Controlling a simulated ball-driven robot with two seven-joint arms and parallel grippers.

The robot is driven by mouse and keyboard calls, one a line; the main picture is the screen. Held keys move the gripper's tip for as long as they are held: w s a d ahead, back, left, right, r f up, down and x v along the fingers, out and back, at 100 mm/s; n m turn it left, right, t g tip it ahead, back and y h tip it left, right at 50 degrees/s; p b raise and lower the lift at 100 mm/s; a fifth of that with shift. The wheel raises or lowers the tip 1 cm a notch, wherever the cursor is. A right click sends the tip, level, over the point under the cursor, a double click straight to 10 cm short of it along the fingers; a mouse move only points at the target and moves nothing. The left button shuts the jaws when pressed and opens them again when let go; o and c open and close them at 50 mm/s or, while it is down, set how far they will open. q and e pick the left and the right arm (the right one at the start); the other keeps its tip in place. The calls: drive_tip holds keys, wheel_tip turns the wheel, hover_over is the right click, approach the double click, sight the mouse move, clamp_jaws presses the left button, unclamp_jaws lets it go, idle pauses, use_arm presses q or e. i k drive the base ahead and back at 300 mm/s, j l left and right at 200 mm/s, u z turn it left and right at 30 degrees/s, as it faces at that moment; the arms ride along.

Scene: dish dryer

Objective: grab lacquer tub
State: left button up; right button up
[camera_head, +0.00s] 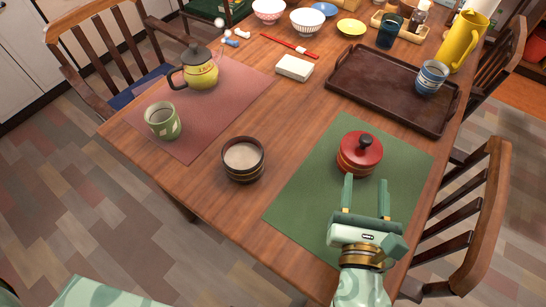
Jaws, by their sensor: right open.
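The lacquer tub (359,156) is red with dark bands and a black knob on its lid. It stands upright on the green mat (310,185), in the right half of the head view. My right gripper (366,181) is open, its two pale green fingers pointing at the tub from the near side. The fingertips are at the tub's near edge in the picture; I cannot tell whether they touch it. Nothing is between the fingers. My left gripper is not in view.
A dark banded cup (243,164) stands left of the green mat. A brown tray (385,95) with a blue-white cup (431,78) lies behind the tub. A yellow teapot (200,70) and green cup (162,121) stand on the pink mat (205,123). Chairs flank the table.

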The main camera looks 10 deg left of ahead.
sight(242, 156)
drive_tip(key=k, duration=1.5)
